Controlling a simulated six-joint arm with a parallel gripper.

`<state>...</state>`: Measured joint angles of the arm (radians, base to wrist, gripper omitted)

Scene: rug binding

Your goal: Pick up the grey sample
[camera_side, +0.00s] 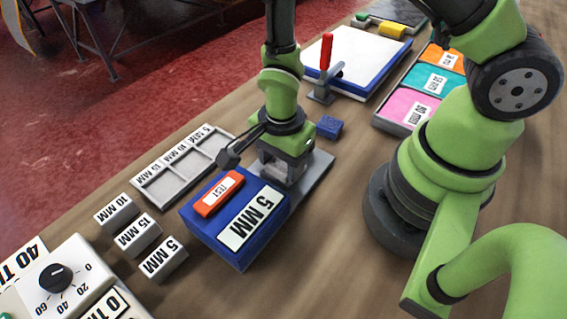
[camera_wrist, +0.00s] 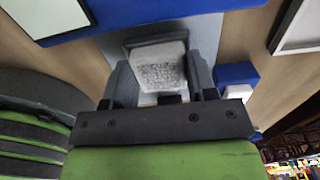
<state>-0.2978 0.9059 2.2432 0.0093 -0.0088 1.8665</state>
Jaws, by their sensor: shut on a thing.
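The grey sample (camera_wrist: 158,66), a pale block with a speckled face, sits between my two fingers in the wrist view. My gripper (camera_wrist: 160,82) is shut on it, one finger against each side. In the side view my gripper (camera_side: 284,166) points down at a grey plate (camera_side: 316,172) behind the blue 5 MM box. The sample is mostly hidden by the fingers there. I cannot tell whether it touches the plate.
The blue box (camera_side: 212,229) with a red TEST piece (camera_side: 218,193) stands close in front of my gripper. A small blue block (camera_side: 330,127) is just behind. A grey labelled tray (camera_side: 178,178) and several labelled grey blocks (camera_side: 138,233) lie left. A toggle clamp (camera_side: 325,84) stands farther back.

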